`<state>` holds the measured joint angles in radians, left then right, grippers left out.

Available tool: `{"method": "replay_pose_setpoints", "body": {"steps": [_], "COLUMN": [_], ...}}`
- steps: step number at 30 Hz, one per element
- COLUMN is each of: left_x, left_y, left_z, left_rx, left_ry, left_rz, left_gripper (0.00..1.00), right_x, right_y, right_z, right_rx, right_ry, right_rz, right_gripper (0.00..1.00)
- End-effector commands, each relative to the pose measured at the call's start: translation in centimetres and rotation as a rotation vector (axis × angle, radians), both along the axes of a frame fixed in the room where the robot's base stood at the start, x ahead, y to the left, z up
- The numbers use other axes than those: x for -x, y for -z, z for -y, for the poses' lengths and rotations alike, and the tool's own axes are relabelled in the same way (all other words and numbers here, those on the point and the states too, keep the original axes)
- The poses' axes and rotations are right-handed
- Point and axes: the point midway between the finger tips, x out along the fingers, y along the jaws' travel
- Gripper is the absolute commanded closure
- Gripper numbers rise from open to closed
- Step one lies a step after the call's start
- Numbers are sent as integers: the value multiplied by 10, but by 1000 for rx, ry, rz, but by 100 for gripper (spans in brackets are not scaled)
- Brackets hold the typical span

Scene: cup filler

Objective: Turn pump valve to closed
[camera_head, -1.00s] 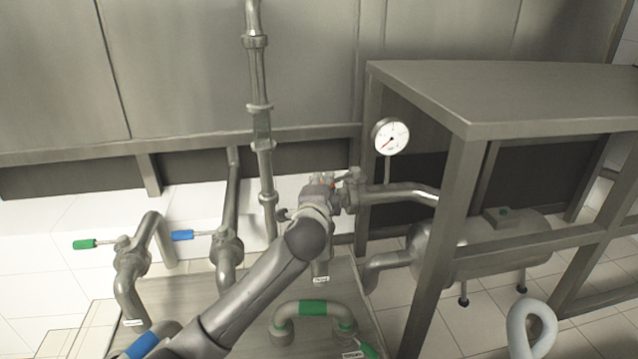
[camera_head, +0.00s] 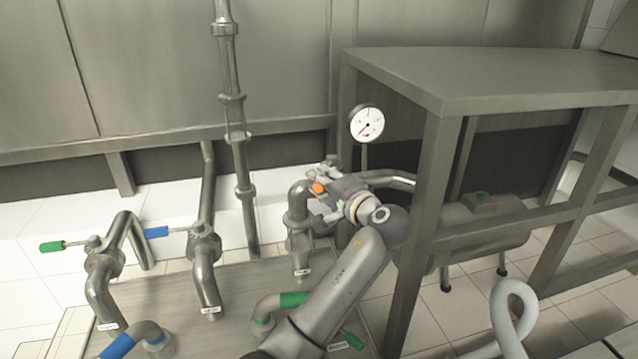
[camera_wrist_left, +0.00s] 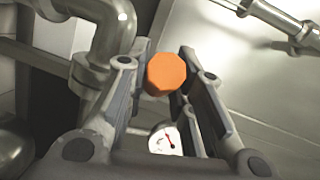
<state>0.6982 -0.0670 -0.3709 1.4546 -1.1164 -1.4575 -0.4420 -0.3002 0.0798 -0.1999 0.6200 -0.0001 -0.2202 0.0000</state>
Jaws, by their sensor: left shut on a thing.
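The pump valve's orange handle end (camera_head: 319,188) shows above the upright grey pipe (camera_head: 299,238), below and left of the gauge. My left gripper (camera_head: 324,194) is shut on this handle, coming in from the right side of it. In the left wrist view the handle's orange octagonal end (camera_wrist_left: 166,74) sits between the two fingers (camera_wrist_left: 160,95). The valve body and the handle's shaft are mostly hidden by the gripper. My right gripper is in neither view.
A white dial gauge (camera_head: 367,123) stands close behind the gripper. A steel table (camera_head: 490,75) with legs is to the right. A green-handled valve (camera_head: 51,247) and a blue-handled valve (camera_head: 156,232) are at left. A curled pale hose (camera_head: 515,315) lies at lower right.

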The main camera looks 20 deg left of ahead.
Motion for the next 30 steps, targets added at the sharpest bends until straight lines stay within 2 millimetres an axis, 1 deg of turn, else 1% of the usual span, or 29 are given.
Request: {"method": "replay_pose_setpoints", "body": {"steps": [12,13,17,18,26,30], "left_x": [0,0,0,0,0,6], "left_y": [1,1,1,1,0,-1], "left_z": [1,1,0,0,1,9], "left_rx": [1,1,1,1,1,1], "left_ry": [-5,-5,-5,-5,-5,-3], "left_rz": [-2,-2,-2,-2,0,0], "left_gripper": [100,73,56,55,55,55], "right_x": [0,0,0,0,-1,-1], "right_y": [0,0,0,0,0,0], "right_z": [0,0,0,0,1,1], "right_rx": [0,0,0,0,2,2], "right_ry": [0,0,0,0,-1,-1], "right_rz": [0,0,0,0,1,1], "right_gripper": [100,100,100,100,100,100]}}
